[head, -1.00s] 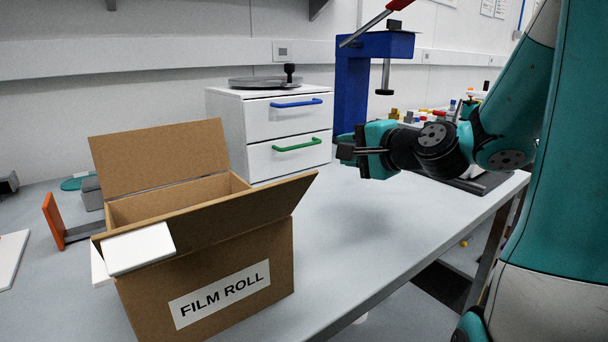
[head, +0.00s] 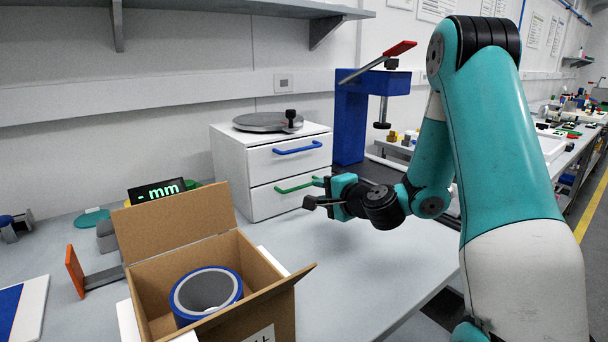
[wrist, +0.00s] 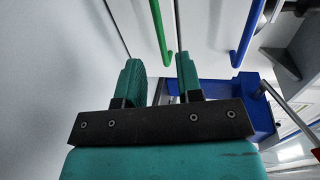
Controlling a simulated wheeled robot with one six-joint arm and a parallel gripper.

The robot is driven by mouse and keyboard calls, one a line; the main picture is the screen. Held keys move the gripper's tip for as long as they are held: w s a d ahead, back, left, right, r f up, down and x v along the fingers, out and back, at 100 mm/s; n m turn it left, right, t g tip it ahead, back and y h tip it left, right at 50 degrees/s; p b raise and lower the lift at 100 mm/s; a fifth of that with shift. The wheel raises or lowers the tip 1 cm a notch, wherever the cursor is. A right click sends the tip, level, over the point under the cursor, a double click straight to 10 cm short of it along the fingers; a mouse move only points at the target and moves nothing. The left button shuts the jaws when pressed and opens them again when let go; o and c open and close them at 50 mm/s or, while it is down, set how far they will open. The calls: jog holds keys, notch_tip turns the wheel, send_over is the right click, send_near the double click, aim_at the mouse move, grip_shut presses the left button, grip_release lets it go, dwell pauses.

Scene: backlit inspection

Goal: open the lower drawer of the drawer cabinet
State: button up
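The white drawer cabinet (head: 232,170) stands at the back of the bench. Its upper drawer has a blue handle (head: 298,147) and its lower drawer (head: 275,201) has a green handle (head: 296,186). Both drawers look closed. My gripper (head: 316,192) is at the right end of the green handle, in front of the lower drawer. In the wrist view my gripper (wrist: 160,78) is open, its teal fingers apart with nothing between them. The green handle (wrist: 158,30) lies ahead, in line with the gap, and the blue handle (wrist: 247,38) is off to the right.
An open cardboard box (head: 200,225) with a blue-rimmed roll (head: 206,290) inside stands in front of the cabinet. A blue press (head: 350,120) stands right of the cabinet. A round grey plate (head: 266,121) sits on the cabinet. The bench right of the box is clear.

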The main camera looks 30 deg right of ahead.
aim_at(305, 186)
jog(key=p+x, duration=0.2)
jog(key=x, duration=0.5)
jog(key=shift+w, duration=0.35)
grip_shut()
